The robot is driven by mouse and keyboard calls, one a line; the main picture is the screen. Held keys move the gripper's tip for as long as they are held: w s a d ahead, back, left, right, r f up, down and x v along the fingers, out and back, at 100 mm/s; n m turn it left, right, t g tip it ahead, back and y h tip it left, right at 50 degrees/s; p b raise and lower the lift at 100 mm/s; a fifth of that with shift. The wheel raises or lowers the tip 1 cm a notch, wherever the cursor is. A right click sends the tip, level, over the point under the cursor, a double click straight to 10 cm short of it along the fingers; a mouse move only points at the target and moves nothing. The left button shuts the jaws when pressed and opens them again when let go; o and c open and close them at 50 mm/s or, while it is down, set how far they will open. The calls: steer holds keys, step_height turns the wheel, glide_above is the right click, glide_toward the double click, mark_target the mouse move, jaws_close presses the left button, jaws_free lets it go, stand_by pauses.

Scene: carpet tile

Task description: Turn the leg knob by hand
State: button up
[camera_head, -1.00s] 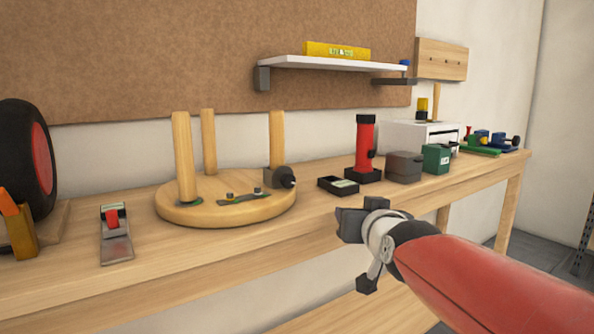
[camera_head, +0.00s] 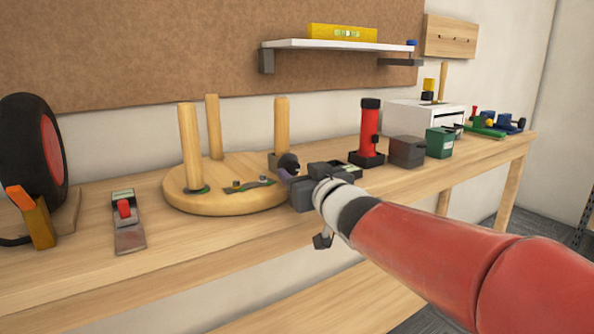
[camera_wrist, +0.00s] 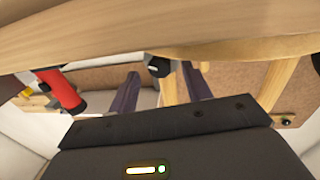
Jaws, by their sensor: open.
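The leg knob (camera_head: 289,162) is dark and round, on a grey block at the foot of the right wooden leg (camera_head: 281,125). That leg stands on a round wooden disc (camera_head: 225,206) with two other legs. My gripper (camera_head: 286,174) is at the disc's right edge, close to the knob and partly overlapping it in the head view. In the wrist view, the knob (camera_wrist: 158,67) shows between my two spread, dark purple fingers, with the leg behind it. My gripper is open and holds nothing. I cannot tell whether a finger touches the knob.
A red lamp-like cylinder (camera_head: 369,130) and dark and green boxes (camera_head: 440,142) stand to the right. A plane-like tool with a red knob (camera_head: 124,209), an orange block (camera_head: 35,217) and a wheel (camera_head: 30,150) are to the left. A shelf (camera_head: 335,45) hangs above. The front bench strip is clear.

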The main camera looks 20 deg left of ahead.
steer(key=shift+x, duration=0.9)
steer(key=c, duration=0.9)
steer(key=m+p, duration=0.1)
steer(key=p, duration=0.2)
steer(key=shift+r+m, duration=0.3)
steer(key=shift+r, duration=0.05)
steer(key=shift+c, duration=0.2)
steer(key=m, duration=0.3)
steer(key=shift+f+g, duration=0.3)
steer(key=o, duration=0.9)
steer(key=shift+o, duration=0.2)
